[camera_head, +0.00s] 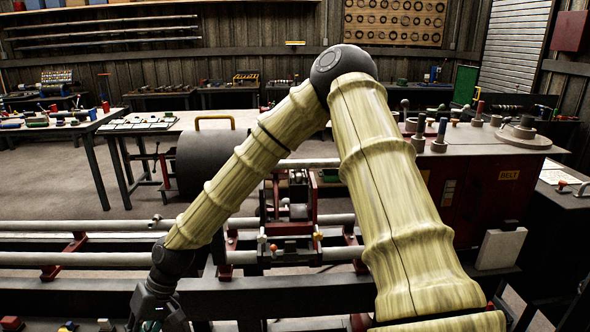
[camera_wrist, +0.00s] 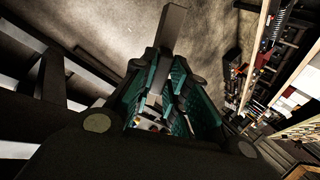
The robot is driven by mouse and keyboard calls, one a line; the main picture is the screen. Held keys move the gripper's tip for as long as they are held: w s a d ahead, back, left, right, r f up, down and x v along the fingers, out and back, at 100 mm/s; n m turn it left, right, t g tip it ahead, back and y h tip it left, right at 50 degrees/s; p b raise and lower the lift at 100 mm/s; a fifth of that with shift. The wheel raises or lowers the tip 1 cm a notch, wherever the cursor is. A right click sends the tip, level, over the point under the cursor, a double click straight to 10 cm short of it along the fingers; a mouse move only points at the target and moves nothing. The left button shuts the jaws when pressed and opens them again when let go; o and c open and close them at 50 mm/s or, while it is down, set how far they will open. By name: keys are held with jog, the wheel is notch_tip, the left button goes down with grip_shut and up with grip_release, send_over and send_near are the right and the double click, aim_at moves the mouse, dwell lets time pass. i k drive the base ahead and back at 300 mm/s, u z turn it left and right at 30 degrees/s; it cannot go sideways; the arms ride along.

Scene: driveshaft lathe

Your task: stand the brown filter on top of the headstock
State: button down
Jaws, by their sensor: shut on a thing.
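My gripper (camera_head: 158,312) is low at the left front of the head view, its tips cut off by the bottom edge. In the wrist view its teal-padded fingers (camera_wrist: 168,100) are shut on a long, flat, grey-brown bar-like thing (camera_wrist: 172,38). I cannot tell whether this is the brown filter, and no other filter is clearly identifiable. The headstock (camera_head: 492,195) is the dark red box at the right of the head view, with a flat grey top (camera_head: 478,141). My gripper is far to its left, and my arm hides part of the headstock.
Several upright knobs and levers, including a dark-tipped one (camera_head: 440,135), and a round grey disc (camera_head: 522,133) occupy the headstock top. Bare patches lie between them. Long lathe rails (camera_head: 90,258) and a red carriage (camera_head: 291,215) lie between gripper and headstock. Cluttered workbenches stand behind.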

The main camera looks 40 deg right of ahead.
aim_at(470, 139)
jog(key=i, duration=0.3)
jog(key=z, duration=2.2)
